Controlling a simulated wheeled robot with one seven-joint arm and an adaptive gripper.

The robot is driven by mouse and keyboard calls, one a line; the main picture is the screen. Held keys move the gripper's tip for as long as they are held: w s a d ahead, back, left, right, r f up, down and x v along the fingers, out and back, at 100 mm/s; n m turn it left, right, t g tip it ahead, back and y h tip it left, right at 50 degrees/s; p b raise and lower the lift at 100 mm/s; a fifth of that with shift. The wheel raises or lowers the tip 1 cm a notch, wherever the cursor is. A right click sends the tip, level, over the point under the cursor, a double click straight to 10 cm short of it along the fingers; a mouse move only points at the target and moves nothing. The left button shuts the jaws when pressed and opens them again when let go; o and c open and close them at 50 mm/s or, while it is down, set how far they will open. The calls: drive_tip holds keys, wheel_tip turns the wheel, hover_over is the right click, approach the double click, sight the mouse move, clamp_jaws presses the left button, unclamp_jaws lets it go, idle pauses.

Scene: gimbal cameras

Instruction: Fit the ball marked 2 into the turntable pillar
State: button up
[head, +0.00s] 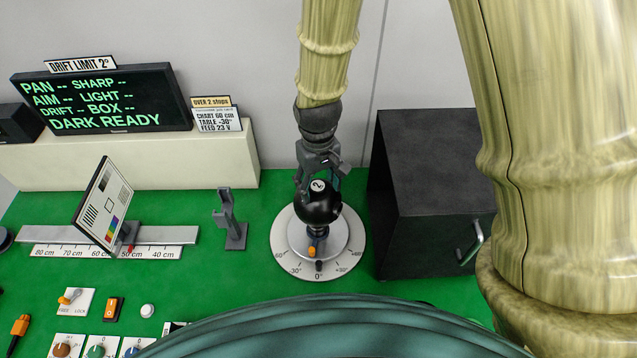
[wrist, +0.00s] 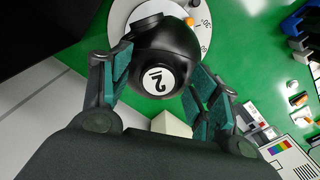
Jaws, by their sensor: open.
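The black ball marked 2 (head: 320,208) sits above the middle of the white turntable (head: 287,247); its white number disc faces up. In the wrist view the ball (wrist: 168,50) lies between the two teal-padded fingers of my gripper (wrist: 160,85), the number disc toward the camera. My gripper (head: 318,180) is open and comes down from above around the ball. A gap shows between the ball and the right finger; the left finger is close to it, and I cannot tell if it touches.
A dark box (head: 425,185) with a handle stands close to the right of the turntable. A small grey stand (head: 234,225) is to its left. A test chart (head: 103,207) stands on a scaled rail further left. Switches and knobs lie front left.

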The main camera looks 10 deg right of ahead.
wheel_tip(320, 180, up, 12)
idle(0.6)
drive_tip(key=shift+f, duration=0.15)
idle(0.4)
